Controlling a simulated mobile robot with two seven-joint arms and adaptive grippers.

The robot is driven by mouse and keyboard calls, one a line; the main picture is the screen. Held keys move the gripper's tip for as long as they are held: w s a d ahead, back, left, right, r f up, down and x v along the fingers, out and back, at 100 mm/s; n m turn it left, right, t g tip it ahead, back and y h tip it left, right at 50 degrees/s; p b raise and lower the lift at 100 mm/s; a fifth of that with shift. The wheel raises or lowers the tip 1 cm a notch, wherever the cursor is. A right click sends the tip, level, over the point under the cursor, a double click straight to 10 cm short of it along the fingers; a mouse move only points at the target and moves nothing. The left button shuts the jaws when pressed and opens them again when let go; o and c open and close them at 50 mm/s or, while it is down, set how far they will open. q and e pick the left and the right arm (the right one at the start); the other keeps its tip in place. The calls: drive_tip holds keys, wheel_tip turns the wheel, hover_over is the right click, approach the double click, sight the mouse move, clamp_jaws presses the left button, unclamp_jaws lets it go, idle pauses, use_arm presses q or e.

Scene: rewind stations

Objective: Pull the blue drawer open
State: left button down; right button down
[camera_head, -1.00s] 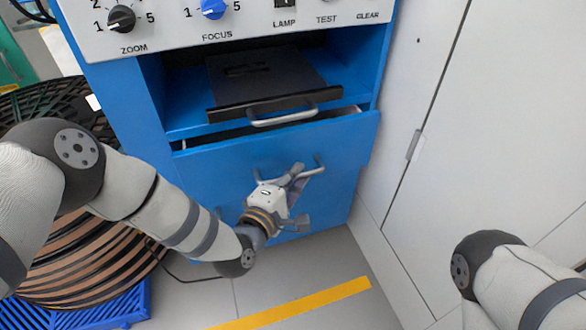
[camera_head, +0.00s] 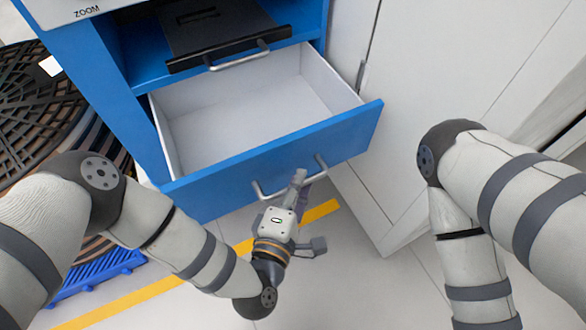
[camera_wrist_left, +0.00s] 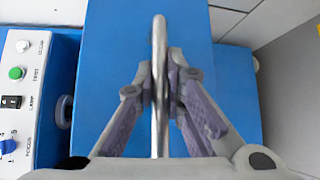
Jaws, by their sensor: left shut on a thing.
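The blue drawer (camera_head: 351,128) stands well open in the camera_head view. Its pale inside (camera_head: 245,105) shows and looks empty. A metal bar handle (camera_head: 321,167) is on its front.
A dark tray with a metal handle (camera_head: 240,61) sits in the blue cabinet (camera_head: 85,90) above the drawer. White panels (camera_head: 430,80) stand to the right. A dark reel (camera_head: 40,110) and a blue pallet (camera_head: 95,275) are at the left. The floor in front bears a yellow stripe (camera_head: 115,308).

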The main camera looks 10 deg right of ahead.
use_arm(q)
drive_tip(key=shift+s+d, duration=0.1)
drive_tip(key=c, duration=1.7)
unclamp_jaws()
drive_tip(key=shift+o, duration=0.2)
drive_tip(key=shift+s, duration=0.1)
drive_tip(key=v, duration=1.2)
drive_tip(key=shift+f, duration=0.1)
